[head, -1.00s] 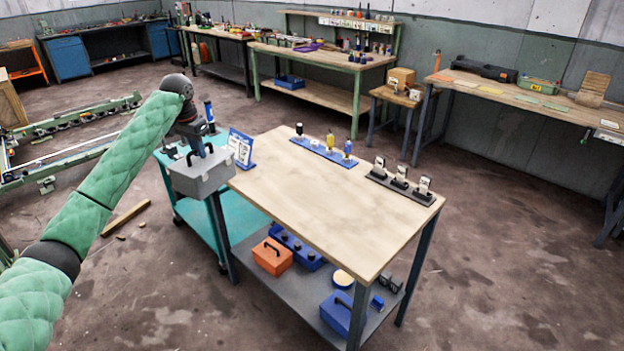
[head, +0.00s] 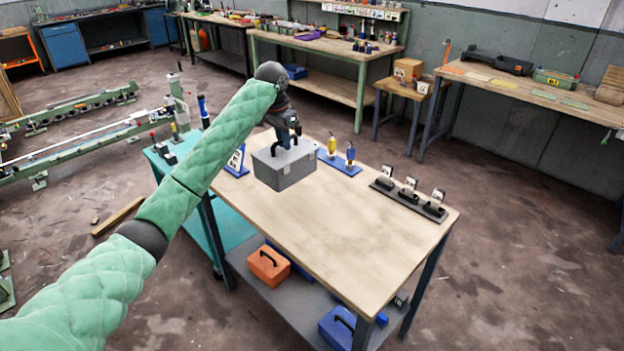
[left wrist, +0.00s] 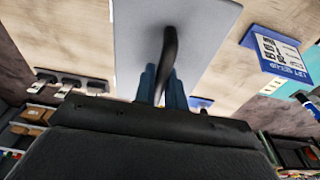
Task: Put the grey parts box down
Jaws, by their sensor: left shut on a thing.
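The grey parts box (head: 286,170) hangs from my left gripper (head: 287,146) in the head view, over the far left part of the wooden workbench top (head: 330,225). My left gripper is shut on the box's dark handle. In the left wrist view the grey lid (left wrist: 150,35) and the dark handle (left wrist: 169,50) show between the blue fingers. The box looks level and seems to be above the bench top, but the exact gap is hard to tell. My right gripper is not in view.
A blue rack with screwdrivers (head: 340,163) stands behind the box. A black holder with several devices (head: 408,197) is at the right edge. A blue-and-white sign (head: 235,163) stands to the left. The front and middle of the bench are clear.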

